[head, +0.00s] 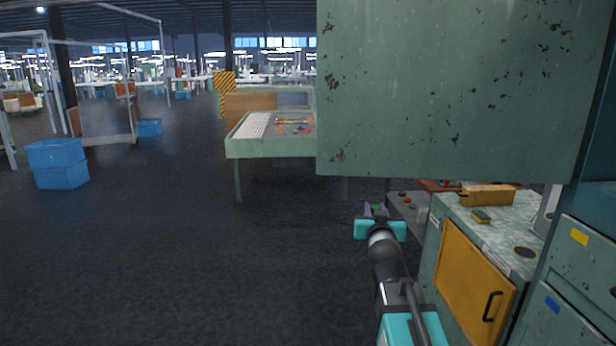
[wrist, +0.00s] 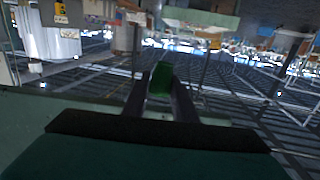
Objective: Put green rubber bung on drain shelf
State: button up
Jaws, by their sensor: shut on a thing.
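My gripper (head: 376,211) is low at the centre right of the head view, reaching away from me over the dark floor, left of the yellow-doored cabinet. In the wrist view its two dark fingers (wrist: 161,88) are closed on a green rubber bung (wrist: 161,79), held up clear of any surface. In the head view the bung is too small to make out surely. A green table (head: 272,147) stands beyond, with a white ribbed surface (head: 252,125) on its left part; I cannot tell whether this is the drain shelf.
A low grey shelf (head: 398,205) with small dark and reddish pieces stands just right of the gripper. The cabinet (head: 475,270) carries a yellow box (head: 488,195). A large green panel (head: 450,90) hangs above. Blue crates (head: 58,165) stand at left; the floor between is open.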

jog(key=shift+w+d+f, duration=0.15)
jog(key=shift+d+f, duration=0.2)
jog(key=shift+f, duration=0.05)
jog(key=shift+f+h, duration=0.3)
jog(key=shift+f, duration=0.05)
jog(key=shift+a+r, duration=0.1)
jog(key=shift+a, duration=0.4)
jog(key=shift+a+r+y, duration=0.1)
jog(key=shift+a+y, duration=0.15)
jog(key=shift+y, duration=0.25)
jog(key=shift+s, duration=0.25)
